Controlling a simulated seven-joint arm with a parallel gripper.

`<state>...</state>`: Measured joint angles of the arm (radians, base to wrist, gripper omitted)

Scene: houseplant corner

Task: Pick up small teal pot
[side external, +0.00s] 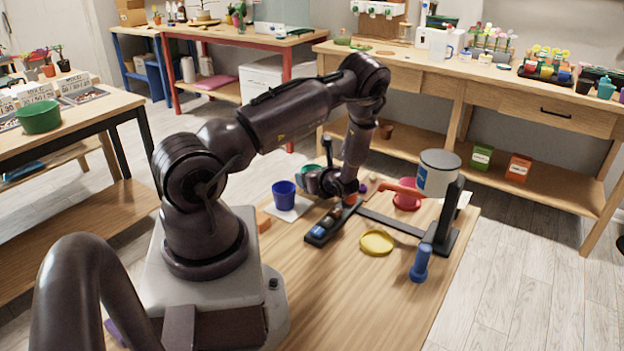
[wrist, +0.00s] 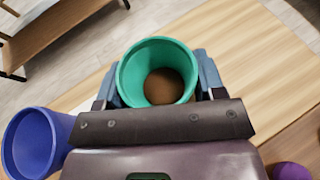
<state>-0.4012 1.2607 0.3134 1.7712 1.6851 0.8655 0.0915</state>
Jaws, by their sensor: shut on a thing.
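The small teal pot (wrist: 130,75) sits between the two blue-grey fingers of my gripper (wrist: 158,80) in the wrist view. The fingers press on opposite sides of it, so my gripper is shut on the pot. Its round mouth faces the camera and its inside bottom looks brown. In the side external view, a bit of the teal pot (side external: 308,170) shows behind my gripper (side external: 318,182), which hides most of it. I cannot tell whether its base touches the table.
A blue pot (side external: 284,196) stands close by on a white sheet (side external: 292,213); it also shows in the wrist view (wrist: 35,142). A black tray (side external: 318,238), a yellow dish (side external: 377,243) and a black stand with a white canister (side external: 438,172) are to the right.

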